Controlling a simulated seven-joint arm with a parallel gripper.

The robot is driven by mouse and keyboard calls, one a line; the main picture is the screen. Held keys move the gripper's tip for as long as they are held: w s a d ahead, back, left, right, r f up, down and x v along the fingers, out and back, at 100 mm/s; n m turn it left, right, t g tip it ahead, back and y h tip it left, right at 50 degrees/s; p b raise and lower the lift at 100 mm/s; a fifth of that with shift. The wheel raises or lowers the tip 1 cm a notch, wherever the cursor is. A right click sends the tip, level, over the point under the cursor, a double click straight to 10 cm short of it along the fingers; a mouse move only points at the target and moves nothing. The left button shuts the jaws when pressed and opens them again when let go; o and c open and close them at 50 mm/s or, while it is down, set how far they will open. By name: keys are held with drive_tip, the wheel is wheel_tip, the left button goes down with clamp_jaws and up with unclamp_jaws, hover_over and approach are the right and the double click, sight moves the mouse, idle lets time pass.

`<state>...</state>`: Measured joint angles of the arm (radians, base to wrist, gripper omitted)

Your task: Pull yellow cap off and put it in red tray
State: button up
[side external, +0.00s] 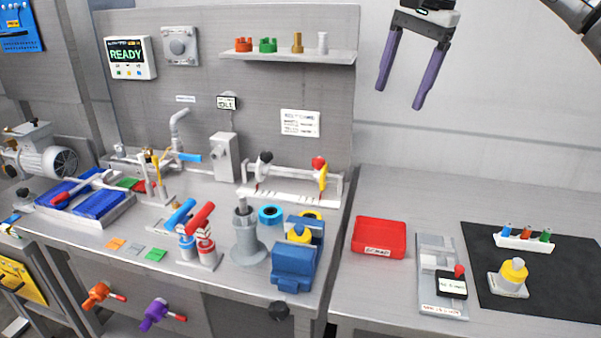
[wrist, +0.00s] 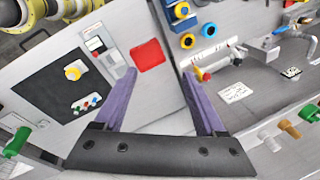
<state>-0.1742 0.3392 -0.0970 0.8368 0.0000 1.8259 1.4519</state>
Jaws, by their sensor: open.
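My gripper (side external: 402,94) is open and empty, high above the bench near the back wall. Its two purple fingers also show in the wrist view (wrist: 160,85), spread wide apart. A yellow cap (side external: 513,268) sits on top of a pale, light-coloured base (side external: 507,286) on the black mat at the right; the cap also shows in the wrist view (wrist: 73,71). The red tray (side external: 367,237) lies to the left of the mat with a label on its front; it also shows in the wrist view (wrist: 149,55). The tray looks empty. My gripper touches neither.
A grey fixture with a red-knobbed lever (side external: 459,272) stands between tray and mat. A white rack (side external: 525,239) with small coloured pieces stands behind the cap. A blue vise (side external: 294,267) holds another yellow part left of the tray. A shelf (side external: 290,55) projects from the wall.

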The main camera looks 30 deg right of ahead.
drive_tip(key=w+a+f+g, duration=0.1)
drive_tip(key=w+a+f, duration=0.5)
drive_tip(key=w+f, duration=0.3)
drive_tip(key=g, duration=0.2)
approach(299, 226)
drive_tip(key=shift+s+a+f, duration=0.1)
drive_tip(key=shift+f, duration=5.2)
clamp_jaws()
drive_tip(key=shift+r, duration=0.1)
drive_tip(key=shift+r, duration=0.15)
drive_tip(key=shift+r, duration=1.25)
drive_tip(key=shift+r, duration=0.2)
